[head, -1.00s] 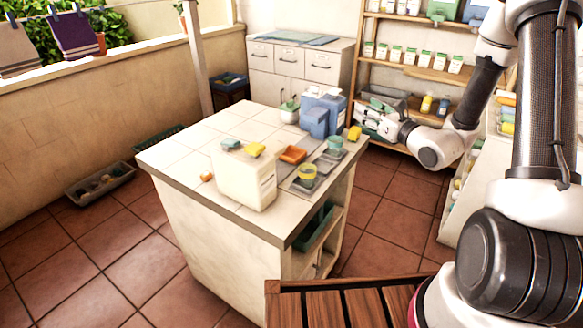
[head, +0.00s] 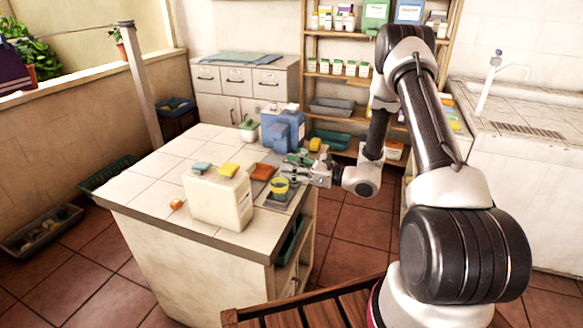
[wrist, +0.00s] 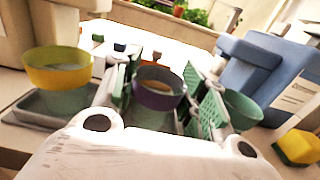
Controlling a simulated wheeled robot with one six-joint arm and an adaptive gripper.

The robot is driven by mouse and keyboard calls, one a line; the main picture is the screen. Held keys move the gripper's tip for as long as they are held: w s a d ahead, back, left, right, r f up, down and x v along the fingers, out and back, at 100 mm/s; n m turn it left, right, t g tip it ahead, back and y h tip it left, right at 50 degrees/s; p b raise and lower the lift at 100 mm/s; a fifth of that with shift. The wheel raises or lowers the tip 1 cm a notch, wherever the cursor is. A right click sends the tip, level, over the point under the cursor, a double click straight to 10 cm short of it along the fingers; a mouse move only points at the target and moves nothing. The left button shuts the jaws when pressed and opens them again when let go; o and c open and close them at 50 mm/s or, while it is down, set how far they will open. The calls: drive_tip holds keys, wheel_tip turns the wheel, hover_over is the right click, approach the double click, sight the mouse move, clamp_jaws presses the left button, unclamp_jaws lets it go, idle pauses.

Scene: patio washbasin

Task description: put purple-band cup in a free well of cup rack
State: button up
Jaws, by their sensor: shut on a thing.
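The purple-band cup (wrist: 158,90) is green with a purple band and stands between the green-padded fingers of my gripper (wrist: 160,100) in the wrist view. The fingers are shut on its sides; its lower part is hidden. In the head view my gripper (head: 300,165) is low over the counter's right side and hides this cup. A yellow-band cup (wrist: 57,72) is on the left, set in a grey rack (wrist: 20,112); the cup also shows in the head view (head: 280,186). Another green cup (wrist: 242,108) stands right of my fingers. I cannot tell which wells are free.
Blue containers (head: 283,130) stand behind my gripper. An orange tray (head: 262,172) lies between. The counter's left part (head: 150,185) is mostly clear.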

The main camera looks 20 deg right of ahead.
drive_tip(key=shift+f, duration=0.15)
drive_tip(key=o, duration=1.1)
